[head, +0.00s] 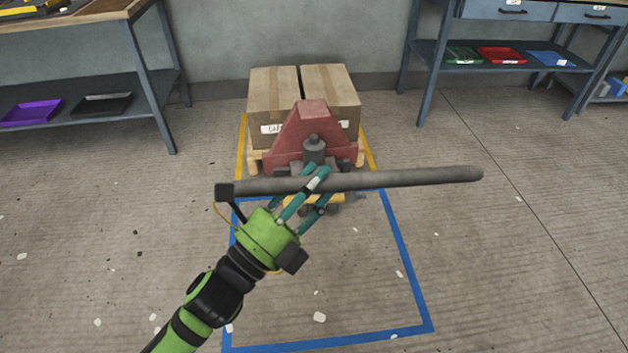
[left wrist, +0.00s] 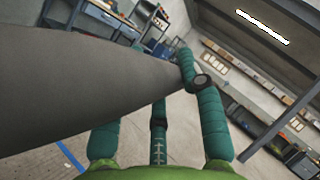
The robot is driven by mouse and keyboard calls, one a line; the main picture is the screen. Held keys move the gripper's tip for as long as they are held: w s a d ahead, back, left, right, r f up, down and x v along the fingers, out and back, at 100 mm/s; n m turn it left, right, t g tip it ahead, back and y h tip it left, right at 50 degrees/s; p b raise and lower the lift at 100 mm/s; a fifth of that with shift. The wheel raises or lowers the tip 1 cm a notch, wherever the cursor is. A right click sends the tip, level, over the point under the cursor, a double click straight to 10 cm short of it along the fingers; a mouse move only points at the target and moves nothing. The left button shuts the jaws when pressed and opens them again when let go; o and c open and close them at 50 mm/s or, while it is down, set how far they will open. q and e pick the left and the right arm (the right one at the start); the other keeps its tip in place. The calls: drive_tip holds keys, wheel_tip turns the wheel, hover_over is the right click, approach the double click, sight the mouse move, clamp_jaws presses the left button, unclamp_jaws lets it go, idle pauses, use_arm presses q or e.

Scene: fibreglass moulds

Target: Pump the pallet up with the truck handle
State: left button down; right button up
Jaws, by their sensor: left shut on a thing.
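The truck handle is a long grey bar (head: 420,177) that lies almost level across the middle of the head view. My left gripper (head: 312,190) is shut around the bar left of its middle, with teal fingers wrapped over it. The bar (left wrist: 80,90) fills the left of the left wrist view, between the fingers (left wrist: 165,110). Behind the bar is the red pallet truck body (head: 312,125) with a dark pump cylinder (head: 314,150). Two cardboard boxes (head: 275,95) sit on a wooden pallet (head: 254,163) behind it; the forks are hidden. My right gripper is not in view.
Blue tape (head: 405,260) marks a floor area in front of the truck, and yellow tape (head: 241,135) runs beside the pallet. Workbenches stand at the left (head: 165,60) and right (head: 410,60). The floor around the truck is clear except for small pale flecks.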

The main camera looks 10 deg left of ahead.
use_arm(q)
drive_tip(key=shift+d, duration=0.1)
drive_tip(key=c, duration=0.8)
unclamp_jaws()
drive_tip(key=shift+o, duration=0.2)
drive_tip(key=shift+s+a+f, duration=0.3)
drive_tip(key=shift+s+a, duration=0.05)
drive_tip(key=shift+s, duration=0.05)
drive_tip(key=v, duration=1)
drive_tip(key=shift+s+a, duration=0.2)
drive_tip(key=shift+s, duration=0.15)
drive_tip(key=shift+f, duration=0.1)
